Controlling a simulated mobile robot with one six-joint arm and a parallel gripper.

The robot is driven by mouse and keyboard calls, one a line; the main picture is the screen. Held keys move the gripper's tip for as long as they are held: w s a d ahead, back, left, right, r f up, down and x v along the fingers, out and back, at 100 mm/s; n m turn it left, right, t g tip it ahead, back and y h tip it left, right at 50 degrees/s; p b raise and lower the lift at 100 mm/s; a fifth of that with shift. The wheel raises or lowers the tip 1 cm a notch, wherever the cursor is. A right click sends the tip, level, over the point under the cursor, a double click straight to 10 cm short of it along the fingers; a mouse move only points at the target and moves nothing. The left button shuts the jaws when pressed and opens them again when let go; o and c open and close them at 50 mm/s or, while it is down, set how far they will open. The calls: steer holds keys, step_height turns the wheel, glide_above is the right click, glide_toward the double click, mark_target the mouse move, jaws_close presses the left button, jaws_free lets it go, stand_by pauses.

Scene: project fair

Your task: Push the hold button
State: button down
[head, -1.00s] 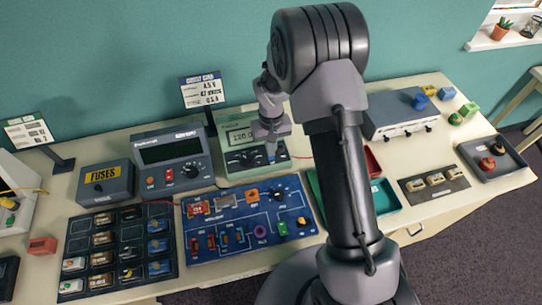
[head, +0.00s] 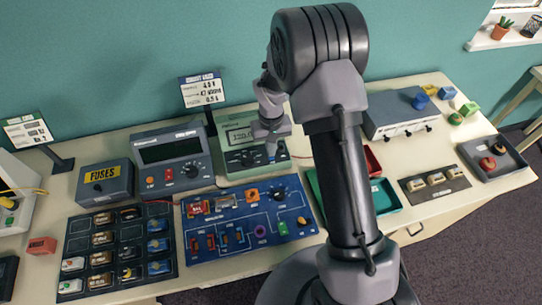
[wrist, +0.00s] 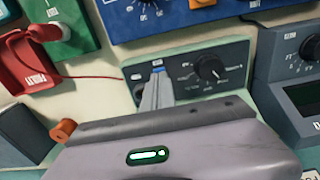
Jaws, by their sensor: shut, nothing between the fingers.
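The green meter (head: 238,133) with a display and a black dial stands at the back of the table. In the wrist view its front panel (wrist: 225,88) shows the dial (wrist: 209,67) and, to the left of it, a small blue button (wrist: 158,68) under a label too small to read. My gripper (wrist: 156,80) is shut and empty, with its fingertips right at the blue button. I cannot tell whether they touch it or press it.
A dark grey meter (head: 170,152) stands left of the green one. A blue circuit board (head: 215,243) lies in front. Red (head: 372,160) and green (head: 388,194) trays lie to the right, partly behind my arm. A red lead runs from the meter's side.

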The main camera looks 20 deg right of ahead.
steer(key=shift+f+b, duration=0.55)
steer(key=shift+f, duration=0.15)
stand_by(0.5)
steer(key=shift+r, duration=0.15)
step_height(320, 180, up, 10)
steer(key=p, duration=0.6)
steer(key=shift+p, duration=0.3)
